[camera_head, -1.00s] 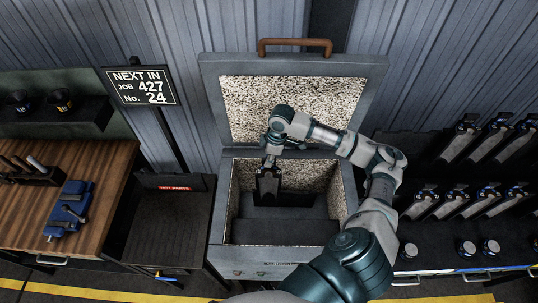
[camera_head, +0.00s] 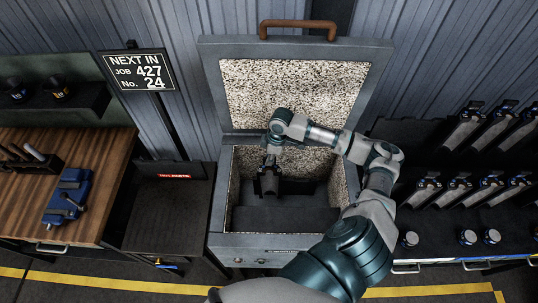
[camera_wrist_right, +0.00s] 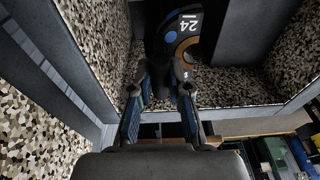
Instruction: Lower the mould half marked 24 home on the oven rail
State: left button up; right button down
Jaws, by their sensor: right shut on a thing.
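My right gripper (camera_head: 271,162) is inside the open oven (camera_head: 222,190), shut on a dark mould half (camera_head: 269,184). In the right wrist view the gripper (camera_wrist_right: 165,84) grips its near end. The mould half (camera_wrist_right: 172,52) shows a white 24 tag, a blue spot and a tan arc there. In the head view it hangs upright by the oven's back wall, its lower end at a dark ledge (camera_head: 285,217). I cannot tell whether it touches a rail; its foot is hidden. My left gripper is not in view.
The oven lid (camera_head: 212,85) stands open behind, with speckled lining. At left are a dark side stand (camera_head: 165,220), a wooden bench with a blue vice (camera_head: 68,197), and a sign (camera_head: 138,71) reading job 427, No. 24. Racks of moulds (camera_head: 465,190) stand at right.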

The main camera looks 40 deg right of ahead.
aim_at(270, 175)
jog(key=shift+a+f, duration=0.1)
jog(key=shift+f, duration=0.65)
jog(key=shift+a+f+b, duration=0.15)
jog(key=shift+f+b, duration=0.1)
jog(key=shift+f, duration=0.25)
jog(key=shift+a+f+b, duration=0.15)
jog(key=shift+f+b, duration=0.05)
jog(key=shift+f, duration=0.3)
jog(key=shift+d+f, duration=0.3)
jog(key=shift+f, duration=0.1)
jog(key=shift+a+r, duration=0.1)
jog(key=shift+a, duration=0.15)
jog(key=shift+p, duration=1.7)
dwell(0.5)
jog(key=shift+f, duration=0.75)
dwell(0.7)
jog(key=shift+f+p, duration=0.1)
jog(key=shift+p, duration=0.4)
dwell(1.5)
